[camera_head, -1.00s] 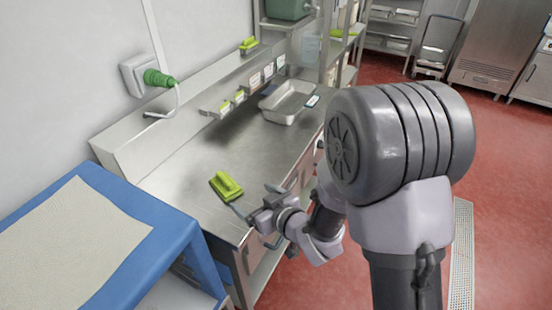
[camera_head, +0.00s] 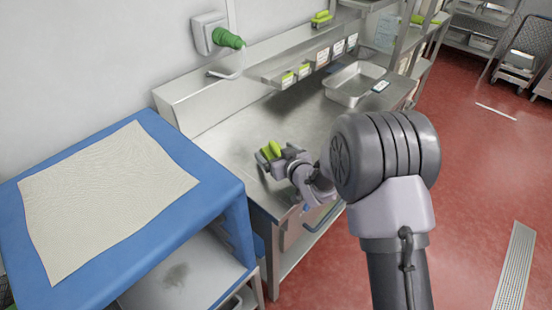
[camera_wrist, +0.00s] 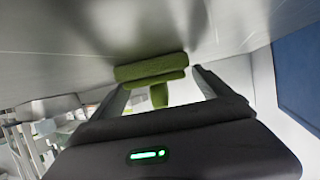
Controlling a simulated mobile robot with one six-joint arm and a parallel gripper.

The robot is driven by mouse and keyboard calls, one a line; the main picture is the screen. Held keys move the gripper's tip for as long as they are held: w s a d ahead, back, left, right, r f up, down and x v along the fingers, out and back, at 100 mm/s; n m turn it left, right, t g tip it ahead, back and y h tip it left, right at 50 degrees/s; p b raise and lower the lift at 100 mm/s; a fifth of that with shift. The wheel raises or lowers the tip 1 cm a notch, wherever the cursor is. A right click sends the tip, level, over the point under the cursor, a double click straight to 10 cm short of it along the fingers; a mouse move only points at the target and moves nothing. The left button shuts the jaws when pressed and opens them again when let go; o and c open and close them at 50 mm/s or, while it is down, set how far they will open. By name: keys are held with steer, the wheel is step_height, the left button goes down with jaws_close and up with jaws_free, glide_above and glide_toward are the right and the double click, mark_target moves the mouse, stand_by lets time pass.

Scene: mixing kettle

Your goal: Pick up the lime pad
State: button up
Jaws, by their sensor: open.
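The lime pad (camera_head: 271,150), a bright green block with a grip on it, rests on the steel worktop (camera_head: 235,140) near its front left. In the wrist view the pad (camera_wrist: 150,68) lies across the tips of my fingers, with its grip between them. My gripper (camera_head: 280,160) is at the pad, its fingers spread to either side of the grip. It also shows in the wrist view (camera_wrist: 158,82). I cannot tell whether the fingers touch the pad. Part of the pad is hidden behind my gripper in the head view.
A blue bench (camera_head: 215,200) with a beige mat (camera_head: 105,190) stands at the left. A steel tray (camera_head: 355,85) sits farther back on the worktop. Other lime pads (camera_head: 322,17) are on the upper shelf. A green-tipped wall fitting (camera_head: 228,38) is above.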

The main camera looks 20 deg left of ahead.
steer(key=shift+r, duration=0.1)
steer(key=c, duration=1.9)
